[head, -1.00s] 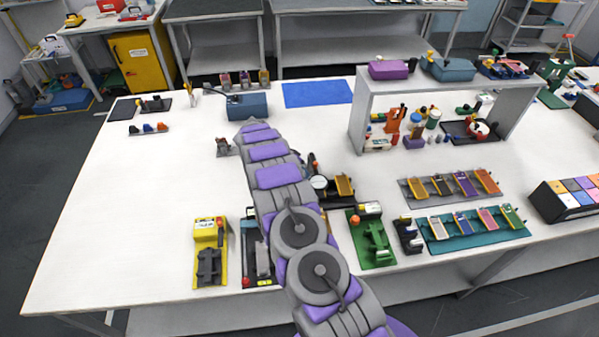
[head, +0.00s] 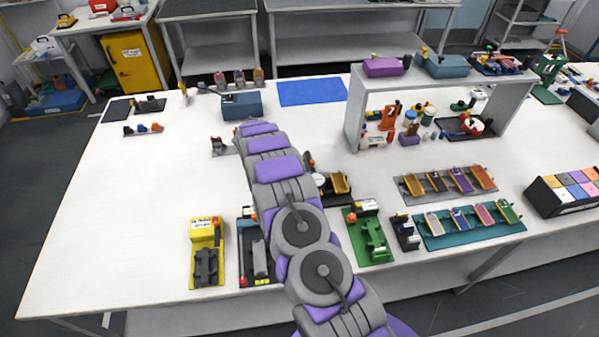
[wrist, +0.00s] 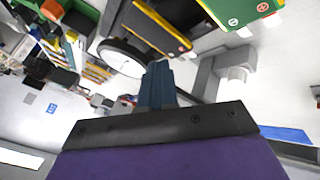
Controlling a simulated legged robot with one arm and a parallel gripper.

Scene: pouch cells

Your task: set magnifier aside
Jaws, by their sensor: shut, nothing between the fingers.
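A round pale disc with a dark rim, which looks like the magnifier (wrist: 122,58), shows above and left of my fingers in the wrist view. In the head view the magnifier (head: 319,180) stands just right of my arm, left of a yellow-orange cell (head: 340,183). My gripper (wrist: 157,72) is shut and empty, its blue fingers close to the disc's lower right edge in the picture. I cannot tell whether they touch it. In the head view my gripper is hidden by my arm.
A yellow fixture (head: 206,255) and a green fixture (head: 369,240) stand near the front edge. A grey shelf (head: 355,115) and cell trays (head: 406,192) are on the right. A blue mat (head: 311,91) lies at the back. The table's left side is largely clear.

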